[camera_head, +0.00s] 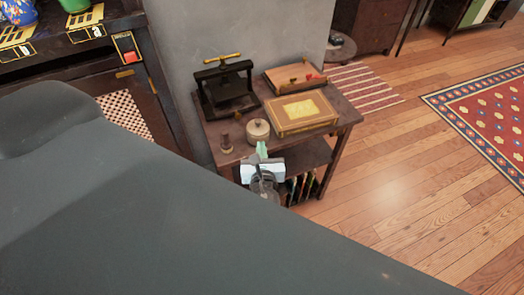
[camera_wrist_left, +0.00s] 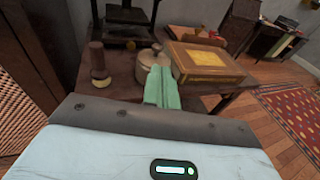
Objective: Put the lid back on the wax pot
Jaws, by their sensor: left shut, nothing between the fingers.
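The wax pot (camera_head: 258,134) is a small round beige pot near the front edge of a dark wooden side table (camera_head: 209,128). A lid (camera_head: 258,124) with a small dark knob appears to sit on top of it; I cannot tell how well it is seated. The pot also shows in the left wrist view (camera_wrist_left: 143,72), partly hidden behind my fingers. My left gripper (camera_head: 262,147) is just in front of the pot, its green fingers shut together and empty. The fingers (camera_wrist_left: 162,80) point toward the pot; I cannot tell if they touch it.
A wooden-handled stamp (camera_head: 226,145) stands left of the pot. A black press (camera_head: 224,87) is behind, a thick brown book (camera_head: 300,112) to the right, and a wooden box (camera_head: 293,77) behind the book. Open wooden floor (camera_head: 375,165) lies to the right.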

